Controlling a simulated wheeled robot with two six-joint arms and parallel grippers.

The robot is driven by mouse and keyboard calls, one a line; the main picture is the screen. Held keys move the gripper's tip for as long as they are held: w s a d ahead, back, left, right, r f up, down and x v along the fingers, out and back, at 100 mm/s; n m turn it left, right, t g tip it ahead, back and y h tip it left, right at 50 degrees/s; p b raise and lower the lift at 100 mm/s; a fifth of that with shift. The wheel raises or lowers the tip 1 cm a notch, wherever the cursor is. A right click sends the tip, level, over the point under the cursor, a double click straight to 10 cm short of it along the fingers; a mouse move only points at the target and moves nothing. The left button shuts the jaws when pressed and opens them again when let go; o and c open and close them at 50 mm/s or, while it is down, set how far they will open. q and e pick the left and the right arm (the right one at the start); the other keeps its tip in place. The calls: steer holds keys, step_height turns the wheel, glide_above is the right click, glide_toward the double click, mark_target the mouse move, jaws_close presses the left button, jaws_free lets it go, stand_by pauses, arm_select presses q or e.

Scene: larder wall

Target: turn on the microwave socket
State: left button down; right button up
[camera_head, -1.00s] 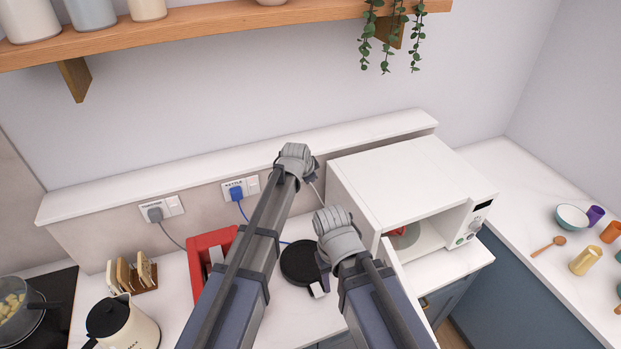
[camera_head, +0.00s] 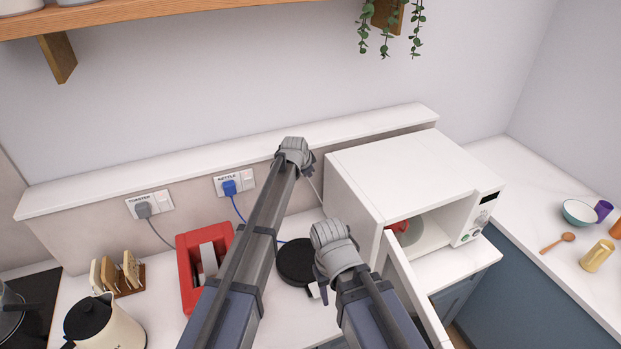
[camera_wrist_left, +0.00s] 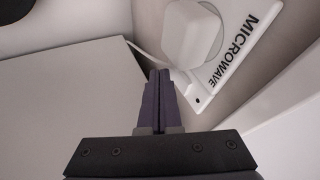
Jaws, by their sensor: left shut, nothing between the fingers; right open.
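The microwave socket (camera_wrist_left: 232,62) is a white wall plate labelled MICROWAVE in the left wrist view, with a white plug (camera_wrist_left: 195,35) in it and a white cord. In the head view my left gripper (camera_head: 305,172) covers this socket. My left gripper's dark fingers (camera_wrist_left: 160,78) are shut and empty, with their tips close to the plate's lower end, below the plug. The switch is not clearly visible there, and I cannot tell whether the fingers touch it. My right gripper (camera_head: 319,289) is open and empty, above the counter in front of the microwave (camera_head: 400,180).
The kettle socket (camera_head: 235,184) with a blue plug and the toaster socket (camera_head: 150,204) with a grey plug are to the left. A red toaster (camera_head: 188,262), toast rack (camera_head: 125,275), kettle (camera_head: 95,325) and round black base (camera_head: 295,262) stand on the counter. The microwave door (camera_head: 410,290) hangs open.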

stand_by(0.3)
steer(key=shift+f, duration=0.1)
stand_by(0.3)
